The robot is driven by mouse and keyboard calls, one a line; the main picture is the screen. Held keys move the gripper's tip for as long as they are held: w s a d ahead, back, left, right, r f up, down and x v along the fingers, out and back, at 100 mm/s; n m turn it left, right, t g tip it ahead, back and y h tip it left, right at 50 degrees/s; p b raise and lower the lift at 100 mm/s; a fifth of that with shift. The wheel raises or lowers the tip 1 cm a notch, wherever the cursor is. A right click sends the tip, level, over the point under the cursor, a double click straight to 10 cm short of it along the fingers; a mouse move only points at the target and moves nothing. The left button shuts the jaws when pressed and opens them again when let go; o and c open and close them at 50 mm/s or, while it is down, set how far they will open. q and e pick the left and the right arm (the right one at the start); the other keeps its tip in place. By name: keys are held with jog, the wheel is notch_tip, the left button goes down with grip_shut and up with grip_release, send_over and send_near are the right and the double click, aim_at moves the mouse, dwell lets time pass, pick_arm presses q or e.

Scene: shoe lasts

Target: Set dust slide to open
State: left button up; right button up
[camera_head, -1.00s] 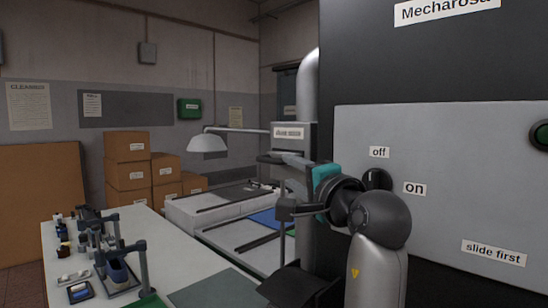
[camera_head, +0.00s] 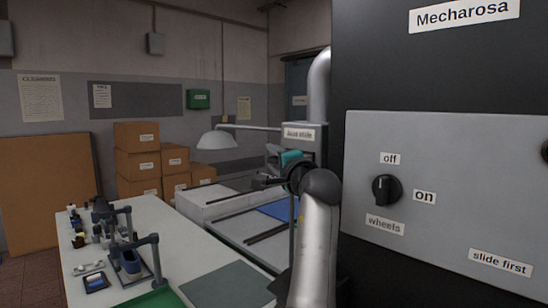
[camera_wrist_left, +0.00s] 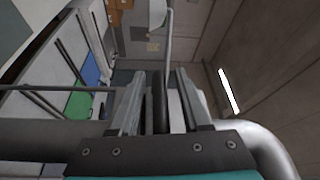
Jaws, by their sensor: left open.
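The dust slide (camera_head: 300,133) is a grey box with a white label, mounted beside the silver duct at the near machine's left side. Its lower part is hidden behind my left arm. My left gripper (camera_head: 271,152) is at the box's lower left edge, with its teal body turned towards the machine. In the left wrist view the jaws (camera_wrist_left: 160,80) are open, with a dark upright bar (camera_wrist_left: 160,105) between the two grey fingers. The bar looks like the slide's handle; I cannot tell whether either finger touches it. My right gripper is not in view.
The machine's grey panel (camera_head: 450,190) at right carries a black knob (camera_head: 386,189) marked off, on and wheels. A silver duct (camera_head: 319,85) rises behind the box. A white table (camera_head: 170,235) with shoe tools stands left; cardboard boxes (camera_head: 137,163) are stacked behind.

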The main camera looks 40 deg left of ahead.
pick_arm(q)
jog(key=shift+r, duration=0.1)
grip_shut()
